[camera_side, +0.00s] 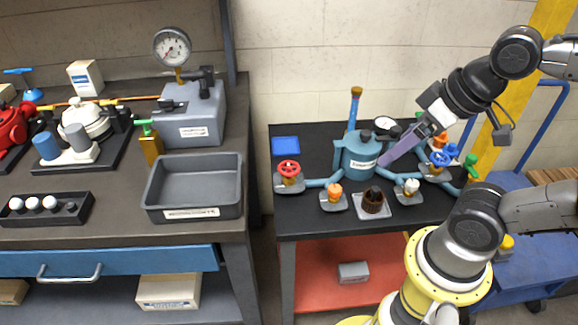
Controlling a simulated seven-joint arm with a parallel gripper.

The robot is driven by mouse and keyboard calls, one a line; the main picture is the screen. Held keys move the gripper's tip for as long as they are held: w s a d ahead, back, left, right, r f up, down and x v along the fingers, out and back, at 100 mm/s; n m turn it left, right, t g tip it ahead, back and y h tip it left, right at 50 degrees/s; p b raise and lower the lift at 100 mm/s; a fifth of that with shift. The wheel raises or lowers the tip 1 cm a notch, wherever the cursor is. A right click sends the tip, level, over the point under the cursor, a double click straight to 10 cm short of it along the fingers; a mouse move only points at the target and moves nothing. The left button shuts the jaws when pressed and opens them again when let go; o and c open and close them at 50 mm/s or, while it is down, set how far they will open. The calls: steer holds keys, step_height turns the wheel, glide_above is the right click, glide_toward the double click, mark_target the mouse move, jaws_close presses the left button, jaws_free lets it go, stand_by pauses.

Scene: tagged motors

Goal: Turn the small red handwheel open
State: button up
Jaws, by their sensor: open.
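The small red handwheel (289,168) sits on a valve with a grey base at the left front of the dark table. A light blue pipe joins it to a blue vessel (361,156) in the middle. My gripper (388,160) is open and comes in from the upper right, well to the right of the handwheel and apart from it. A long lavender part runs from the gripper down beside the vessel; I cannot tell whether it is a finger or a separate piece. The handwheel is fully in view, with nothing touching it.
Valves with orange (334,190), white (411,187) and blue (438,158) knobs surround the vessel. A brown ribbed cup (373,200) stands in front, a blue pad (286,144) behind the handwheel. A gauge (384,124) and a tall blue pipe (354,108) rise near the vessel.

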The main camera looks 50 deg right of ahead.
steer(key=w+r+m, duration=0.4)
steer(key=m+g, duration=0.6)
glide_above(289, 167)
step_height(289, 167, down, 11)
step_height(289, 167, down, 14)
steer(key=shift+f, duration=0.1)
steer(key=c, duration=1.3)
steer(key=shift+c, duration=0.2)
